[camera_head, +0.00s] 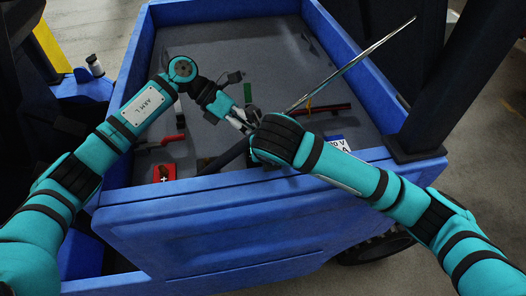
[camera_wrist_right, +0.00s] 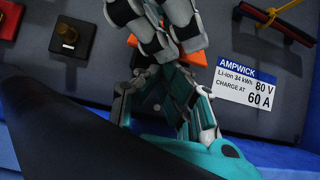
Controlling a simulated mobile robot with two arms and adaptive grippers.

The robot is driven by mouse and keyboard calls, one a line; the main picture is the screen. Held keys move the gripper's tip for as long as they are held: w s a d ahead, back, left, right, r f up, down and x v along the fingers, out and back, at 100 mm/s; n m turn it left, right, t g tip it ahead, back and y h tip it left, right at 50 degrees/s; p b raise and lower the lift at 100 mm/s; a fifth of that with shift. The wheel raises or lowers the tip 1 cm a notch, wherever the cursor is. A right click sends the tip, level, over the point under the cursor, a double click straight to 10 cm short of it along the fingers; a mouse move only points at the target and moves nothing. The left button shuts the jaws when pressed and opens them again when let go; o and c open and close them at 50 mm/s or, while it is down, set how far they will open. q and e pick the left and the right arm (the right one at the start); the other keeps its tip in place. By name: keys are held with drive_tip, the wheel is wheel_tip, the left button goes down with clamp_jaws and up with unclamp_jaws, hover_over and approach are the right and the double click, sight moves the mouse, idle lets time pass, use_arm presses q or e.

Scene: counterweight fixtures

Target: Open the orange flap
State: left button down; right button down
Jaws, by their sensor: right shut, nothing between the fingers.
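In the right wrist view, small orange patches (camera_wrist_right: 188,57) show beside and behind the fingers. They may be part of the orange flap, but most of that spot is covered, so I cannot tell how the flap stands. My right gripper (camera_wrist_right: 161,72) is shut and empty, low in front of the grey panel. In the head view it is hidden behind my right wrist. My left gripper (camera_head: 246,121) reaches in from the left, very close to my right wrist. Grey finger parts at the top of the wrist view seem to be its own; whether they are apart is unclear.
A blue-walled bay (camera_head: 215,215) surrounds the grey panel. A white AMPWICK label (camera_wrist_right: 247,85) is right of the fingers. A red knob (camera_wrist_right: 8,20), a black-and-brass fitting (camera_wrist_right: 70,33) and a dark red bar with a yellow tie (camera_wrist_right: 283,22) sit around. A thin metal rod (camera_head: 355,62) slants upward.

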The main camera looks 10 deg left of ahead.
use_arm(q)
drive_tip(key=c, duration=1.6)
unclamp_jaws()
drive_tip(key=shift+f, duration=0.1)
use_arm(e)
drive_tip(key=shift+w+r, duration=0.25)
drive_tip(key=shift+r, duration=0.15)
use_arm(q)
drive_tip(key=shift+o, duration=0.5)
drive_tip(key=shift+s+f, duration=0.1)
